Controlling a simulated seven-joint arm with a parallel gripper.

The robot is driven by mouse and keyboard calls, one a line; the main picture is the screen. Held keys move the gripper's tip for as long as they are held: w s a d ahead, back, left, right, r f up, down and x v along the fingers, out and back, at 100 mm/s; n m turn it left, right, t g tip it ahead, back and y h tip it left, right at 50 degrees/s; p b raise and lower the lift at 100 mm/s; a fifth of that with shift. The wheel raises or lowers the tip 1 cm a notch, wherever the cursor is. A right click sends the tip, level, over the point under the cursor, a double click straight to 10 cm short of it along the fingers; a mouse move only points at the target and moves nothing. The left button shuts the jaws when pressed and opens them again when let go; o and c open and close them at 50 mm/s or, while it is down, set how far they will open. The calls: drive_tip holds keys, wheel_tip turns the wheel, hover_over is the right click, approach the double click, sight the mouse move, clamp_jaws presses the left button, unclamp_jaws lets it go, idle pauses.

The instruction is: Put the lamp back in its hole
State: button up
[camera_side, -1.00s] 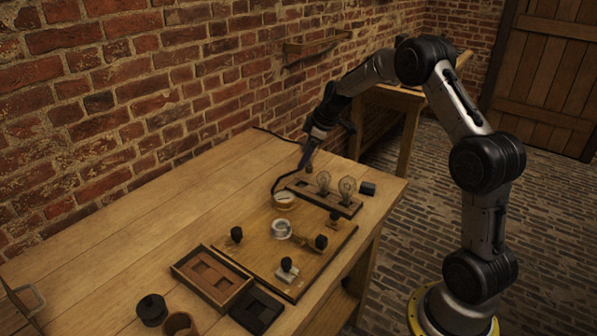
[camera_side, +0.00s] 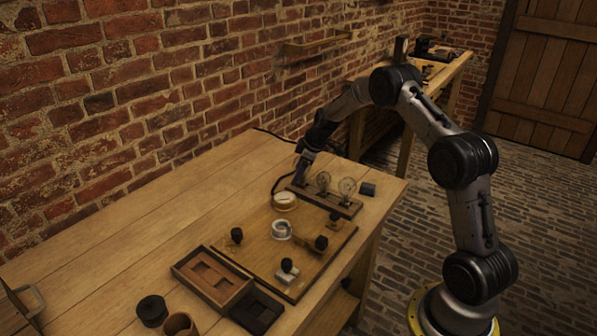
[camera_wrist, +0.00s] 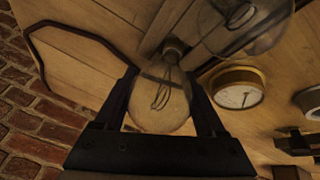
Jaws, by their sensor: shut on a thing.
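A clear glass lamp (camera_wrist: 160,98) with a visible filament is between the two fingers of my gripper (camera_wrist: 163,92) in the wrist view. My gripper is shut on its glass. The lamp's base points away from the camera, towards the wooden lamp block; I cannot tell whether it sits in a hole. In the side view my gripper (camera_side: 300,180) is low at the left end of the lamp block (camera_side: 345,209), and the held lamp is hidden there. Two other lamps, a middle one (camera_side: 323,182) and a right one (camera_side: 347,187), stand upright in the block.
A round dial (camera_wrist: 238,92) lies close by in the wrist view. A wooden board (camera_side: 258,256) with black knobs and a white-rimmed ring (camera_side: 281,229) is in front of the block. A small black block (camera_side: 368,189) lies to the right.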

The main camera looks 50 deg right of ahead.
drive_tip(key=shift+f, duration=0.1)
drive_tip(key=o, duration=1.5)
